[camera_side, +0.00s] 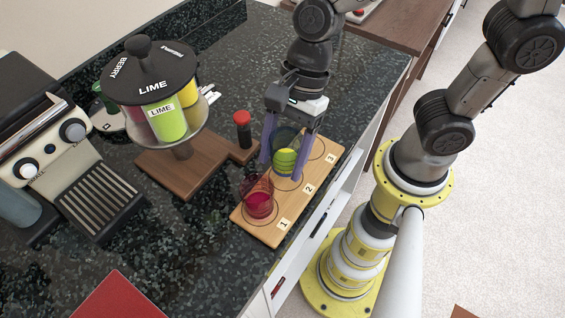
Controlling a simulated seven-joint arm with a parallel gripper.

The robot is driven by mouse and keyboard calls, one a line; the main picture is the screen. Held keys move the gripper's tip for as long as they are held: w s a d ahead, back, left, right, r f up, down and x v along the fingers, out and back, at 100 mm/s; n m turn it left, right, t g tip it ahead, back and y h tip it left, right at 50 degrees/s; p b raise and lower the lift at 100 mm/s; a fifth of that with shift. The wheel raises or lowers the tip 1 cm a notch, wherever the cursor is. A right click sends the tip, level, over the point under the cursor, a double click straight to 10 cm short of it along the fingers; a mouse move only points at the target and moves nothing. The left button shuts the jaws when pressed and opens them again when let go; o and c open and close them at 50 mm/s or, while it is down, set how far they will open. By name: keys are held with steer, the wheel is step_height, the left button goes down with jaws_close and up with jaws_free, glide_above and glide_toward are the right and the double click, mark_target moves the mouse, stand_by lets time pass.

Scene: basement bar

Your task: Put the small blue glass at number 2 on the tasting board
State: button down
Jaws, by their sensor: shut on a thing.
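The tasting board (263,234) is a light wooden strip marked 1, 2 and 3, with rings drawn on it. The small blue glass (286,138) is bluish and see-through, with yellow-green contents low in it. It is upright between the purple fingers of my gripper (282,155), which is shut on it from above. The glass is over the ring by number 2; I cannot tell whether its base touches the board. A red glass (258,198) stands in the ring at number 1. The ring at number 3 shows no glass.
A small dark bottle with a red cap (242,131) stands just left of my gripper, by a brown wooden board (161,174). A coffee machine (60,150) is at the left.

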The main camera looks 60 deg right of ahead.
mark_target(282, 168)
steer(key=shift+f, duration=1.5)
steer(key=shift+f, duration=0.2)
steer(key=shift+c, duration=0.2)
jaws_free()
steer(key=shift+r, duration=0.1)
